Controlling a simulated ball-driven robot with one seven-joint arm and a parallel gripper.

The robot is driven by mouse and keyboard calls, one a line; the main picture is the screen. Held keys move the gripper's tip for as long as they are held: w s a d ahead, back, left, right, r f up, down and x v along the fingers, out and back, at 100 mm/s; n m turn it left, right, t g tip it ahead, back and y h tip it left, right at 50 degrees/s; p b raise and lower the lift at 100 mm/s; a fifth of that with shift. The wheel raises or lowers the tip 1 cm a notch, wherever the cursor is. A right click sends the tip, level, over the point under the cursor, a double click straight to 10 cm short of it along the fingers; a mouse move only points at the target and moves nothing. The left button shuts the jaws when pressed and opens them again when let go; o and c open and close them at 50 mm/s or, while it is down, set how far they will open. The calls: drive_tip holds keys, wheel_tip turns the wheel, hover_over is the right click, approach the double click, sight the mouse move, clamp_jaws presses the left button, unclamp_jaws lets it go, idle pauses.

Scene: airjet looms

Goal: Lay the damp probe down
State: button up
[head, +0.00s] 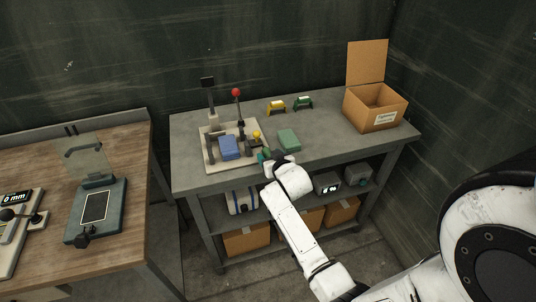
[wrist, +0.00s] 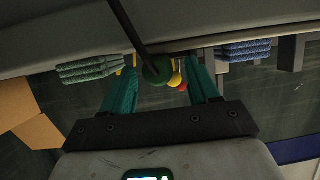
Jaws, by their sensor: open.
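My gripper (head: 265,158) is at the front edge of the grey bench, by the right front corner of a pale fixture plate (head: 214,164). In the wrist view my gripper (wrist: 162,66) has its teal fingers apart on either side of a green ball (wrist: 156,70) on a dark rod (wrist: 129,26). I cannot tell whether they touch it. A yellow ball (head: 256,134) and a tall rod with a red ball (head: 236,92) stand on the plate. Which part is the damp probe is not clear from the frames.
A blue block (head: 229,147) lies on the plate and a green block (head: 289,140) right of it. Yellow (head: 276,106) and green clamp-like pieces (head: 303,102) stand behind. An open cardboard box (head: 375,107) is at right. Bare bench top lies between.

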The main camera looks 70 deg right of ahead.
drive_tip(key=shift+w+d+f, duration=0.1)
clamp_jaws()
idle(0.6)
